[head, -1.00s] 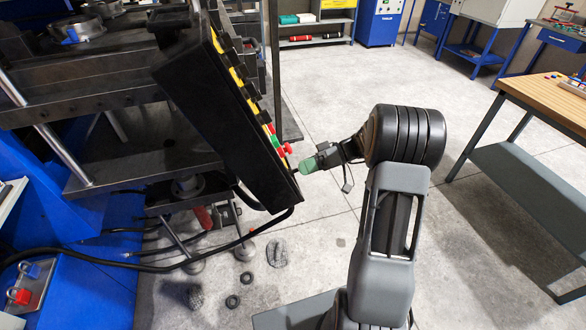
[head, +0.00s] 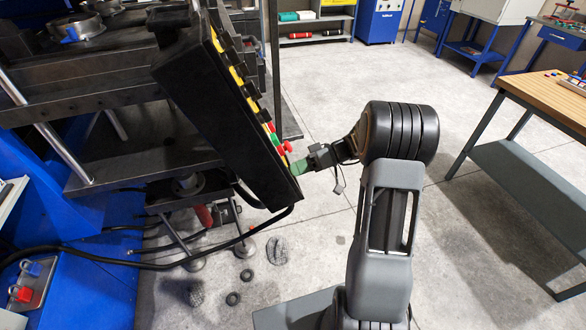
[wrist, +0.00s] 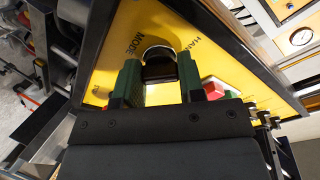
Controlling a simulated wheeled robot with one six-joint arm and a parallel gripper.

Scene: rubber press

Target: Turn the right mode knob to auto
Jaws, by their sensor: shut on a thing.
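The mode knob (wrist: 160,66) is a black knob on the yellow panel face (wrist: 215,55) in the wrist view. The word MODE is printed at its upper left and part of HAND at its upper right. Lettering farther left is too small to read surely. My gripper (wrist: 160,78) has green fingertips on both sides of the knob and is shut on it. The knob's lower part is hidden, and I cannot tell which mark it points to. In the head view my gripper (head: 302,168) is at the lower end of the black control box (head: 215,120); the knob is hidden there.
A red button (wrist: 214,88) sits close to the right fingertip in the wrist view. Red and green buttons (head: 277,140) line the box edge above my gripper. A cable (head: 170,268) hangs below the box. The floor (head: 400,70) to the right is clear up to the wooden table (head: 545,95).

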